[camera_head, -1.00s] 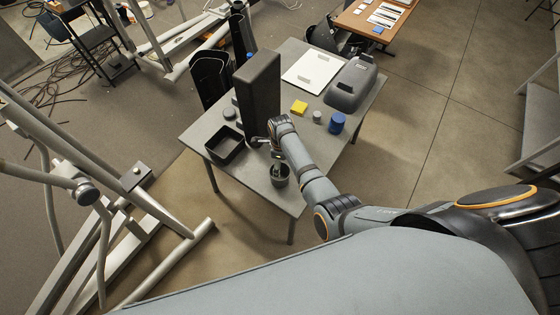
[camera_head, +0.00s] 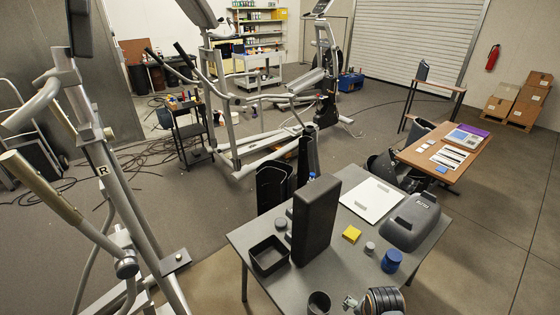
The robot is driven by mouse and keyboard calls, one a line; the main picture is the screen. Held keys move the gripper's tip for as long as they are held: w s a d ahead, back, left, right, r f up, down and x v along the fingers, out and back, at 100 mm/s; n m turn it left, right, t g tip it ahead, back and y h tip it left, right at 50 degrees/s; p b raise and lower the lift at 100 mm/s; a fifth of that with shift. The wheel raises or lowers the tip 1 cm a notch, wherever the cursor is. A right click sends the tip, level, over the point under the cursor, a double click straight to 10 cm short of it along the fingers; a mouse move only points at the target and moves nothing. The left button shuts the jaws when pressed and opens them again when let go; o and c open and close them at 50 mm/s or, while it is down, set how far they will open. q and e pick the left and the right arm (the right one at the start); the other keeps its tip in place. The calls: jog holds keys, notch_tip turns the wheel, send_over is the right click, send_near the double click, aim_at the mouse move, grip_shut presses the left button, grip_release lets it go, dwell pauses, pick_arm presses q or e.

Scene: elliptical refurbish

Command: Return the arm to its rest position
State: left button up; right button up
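The wrist of my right arm shows at the bottom edge, at the near side of the grey table (camera_head: 245,240). My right gripper (camera_head: 350,303) is a small metallic shape left of that wrist, partly cut off by the frame; its fingers are too small to read. It is beside a dark round cup (camera_head: 319,303), with a small gap visible between them. I cannot tell whether it holds anything. The rest of my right arm is out of frame. My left arm and gripper are not in view.
Elliptical frames (camera_head: 118,200) stand at left.

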jog(key=s+r+n+t, duration=0.1)
jog(key=s+r+n, duration=0.6)
jog(key=r+n, duration=0.25)
notch_tip(320, 180, down, 32)
jog(key=s+d+b, duration=0.2)
jog(key=d+b, duration=0.1)
jog(key=b, duration=0.4)
jog(key=s+d+f+g+b, duration=0.1)
jog(key=s+f+b, duration=0.4)
jog(key=s+f, duration=1.4)
notch_tip(320, 180, down, 4)
jog(key=shift+s+f+g+b, duration=0.2)
jog(key=shift+f+g+b, duration=0.1)
jog(key=shift+g, duration=0.2)
jog(key=shift+o, duration=0.4)
